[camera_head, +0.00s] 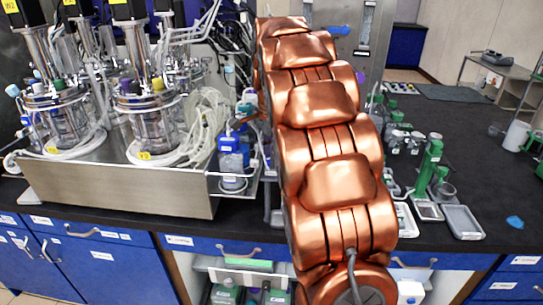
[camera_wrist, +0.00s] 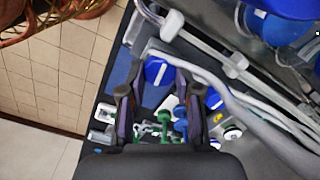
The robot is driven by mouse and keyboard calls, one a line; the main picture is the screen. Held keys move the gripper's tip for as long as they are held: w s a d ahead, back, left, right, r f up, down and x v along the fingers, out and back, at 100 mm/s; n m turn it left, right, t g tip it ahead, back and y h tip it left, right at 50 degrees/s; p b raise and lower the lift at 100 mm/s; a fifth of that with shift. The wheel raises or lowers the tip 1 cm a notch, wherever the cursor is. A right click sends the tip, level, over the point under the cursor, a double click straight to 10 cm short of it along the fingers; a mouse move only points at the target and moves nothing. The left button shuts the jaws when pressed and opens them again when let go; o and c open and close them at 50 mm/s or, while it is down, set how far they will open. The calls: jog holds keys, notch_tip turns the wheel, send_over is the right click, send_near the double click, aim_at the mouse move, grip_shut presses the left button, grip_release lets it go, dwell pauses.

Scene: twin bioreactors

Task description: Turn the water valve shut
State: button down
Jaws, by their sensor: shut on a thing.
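In the wrist view, a round blue valve knob (camera_wrist: 158,71) with a white bar across its face sits between the fingertips of my gripper (camera_wrist: 160,76). The fingers are closed on the knob, one at each side. The white bar runs up and down in the picture, slightly tilted. A second blue knob (camera_wrist: 213,98) shows beside the right finger. The frames do not label which knob is for water.
Pale hoses (camera_wrist: 225,90) and a metal pipe (camera_wrist: 205,52) run close to the right of my gripper. In the head view, twin glass bioreactors (camera_head: 148,122) stand on a steel base (camera_head: 120,190) at left. A green stand (camera_head: 430,165) and trays are on the black bench (camera_head: 490,150) at right.

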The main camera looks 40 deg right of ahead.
jog(key=shift+m, duration=0.8)
jog(key=c, duration=0.8)
grip_release()
jog(key=shift+r, duration=0.1)
jog(key=shift+r, duration=3.7)
jog(key=shift+a, duration=0.1)
